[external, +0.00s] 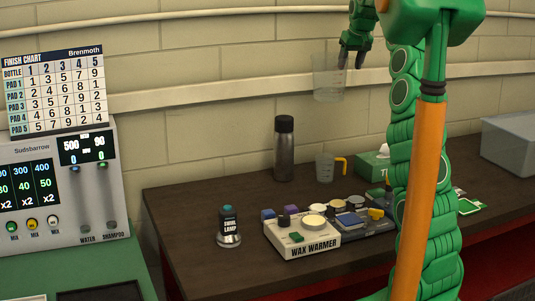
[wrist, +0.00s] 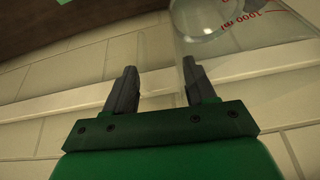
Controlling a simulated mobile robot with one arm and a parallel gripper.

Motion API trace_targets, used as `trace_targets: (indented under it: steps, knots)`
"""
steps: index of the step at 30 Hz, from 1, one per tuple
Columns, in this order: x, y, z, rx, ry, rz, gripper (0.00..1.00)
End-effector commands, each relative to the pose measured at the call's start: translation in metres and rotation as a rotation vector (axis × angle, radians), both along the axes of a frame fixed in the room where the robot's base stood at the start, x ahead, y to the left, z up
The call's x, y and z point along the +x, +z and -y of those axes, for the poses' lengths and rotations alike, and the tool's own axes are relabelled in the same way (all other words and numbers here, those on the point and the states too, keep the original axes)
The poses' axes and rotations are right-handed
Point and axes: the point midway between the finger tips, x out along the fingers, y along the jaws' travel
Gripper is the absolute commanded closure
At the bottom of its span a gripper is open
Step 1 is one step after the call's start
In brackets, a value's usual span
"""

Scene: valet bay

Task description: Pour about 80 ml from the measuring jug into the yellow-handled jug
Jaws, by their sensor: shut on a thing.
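The clear measuring jug (external: 327,84) hangs in the air against the wall in the external view, well above the bench and roughly upright. My gripper (external: 352,57) is shut on it at its upper right side. In the wrist view the jug (wrist: 245,38) shows at the upper right with a red 1000 ml mark, beside the right finger of my gripper (wrist: 160,72). The liquid level in it cannot be made out. The small yellow-handled jug (external: 325,168) stands upright on the bench, below the measuring jug, with its handle to the right. Its contents are unclear.
A tall dark flask (external: 284,150) stands left of the yellow-handled jug, and a green tissue box (external: 371,167) stands right of it. A wax warmer (external: 302,244) and a swirl lamp (external: 228,230) are in front. A dispenser (external: 62,190) stands at the left.

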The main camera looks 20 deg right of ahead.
Motion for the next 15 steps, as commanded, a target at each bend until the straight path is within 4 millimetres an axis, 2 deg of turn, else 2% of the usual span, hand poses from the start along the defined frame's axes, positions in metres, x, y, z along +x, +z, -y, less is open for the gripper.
trace_targets:
  steps: [1,6,9,15]
  knots:
    - [0.0,-0.003,0.014,0.001,-0.006,0.0,0.97]
    - [-0.003,-0.013,0.061,0.001,-0.018,-0.001,0.97]
    - [-0.007,-0.02,0.084,0.001,-0.024,-0.003,0.97]
    - [-0.013,-0.028,0.115,0.0,-0.033,-0.004,0.97]
